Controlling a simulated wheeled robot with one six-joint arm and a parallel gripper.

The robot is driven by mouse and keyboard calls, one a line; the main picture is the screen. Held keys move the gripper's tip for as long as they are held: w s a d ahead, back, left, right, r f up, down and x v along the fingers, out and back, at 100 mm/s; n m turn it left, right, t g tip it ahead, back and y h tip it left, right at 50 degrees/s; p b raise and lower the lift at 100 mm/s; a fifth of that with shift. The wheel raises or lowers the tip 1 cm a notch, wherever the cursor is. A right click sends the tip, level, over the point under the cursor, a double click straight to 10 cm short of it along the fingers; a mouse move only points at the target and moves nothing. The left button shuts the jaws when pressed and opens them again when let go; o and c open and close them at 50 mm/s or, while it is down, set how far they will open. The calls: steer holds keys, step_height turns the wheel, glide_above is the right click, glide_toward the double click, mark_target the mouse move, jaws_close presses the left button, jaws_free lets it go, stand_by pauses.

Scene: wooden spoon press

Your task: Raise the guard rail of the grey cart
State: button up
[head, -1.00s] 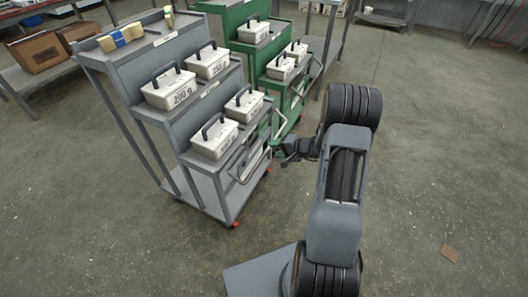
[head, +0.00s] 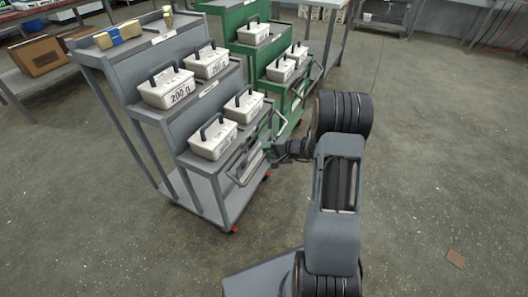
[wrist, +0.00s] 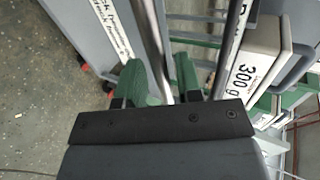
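The grey cart (head: 152,117) is a stepped cart at left in the head view. Its guard rail (head: 240,180), a bent metal bar, hangs low along the front side of the lower tier. My gripper (head: 272,151) is at the cart's front right corner, close to the rail. In the wrist view my gripper (wrist: 160,82) has its two green fingers apart. A shiny metal bar (wrist: 150,35) runs between them; I cannot tell whether either finger touches it. A second bar (wrist: 232,35) runs to the right of the fingers.
White boxes with dark handles (head: 166,88) stand on the cart's tiers. A green cart (head: 240,45) with similar boxes stands close behind. A 300 g box (wrist: 250,60) is near my gripper.

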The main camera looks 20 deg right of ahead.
steer(key=c, duration=0.5)
steer(key=shift+o, duration=0.2)
steer(key=shift+s+d, duration=0.1)
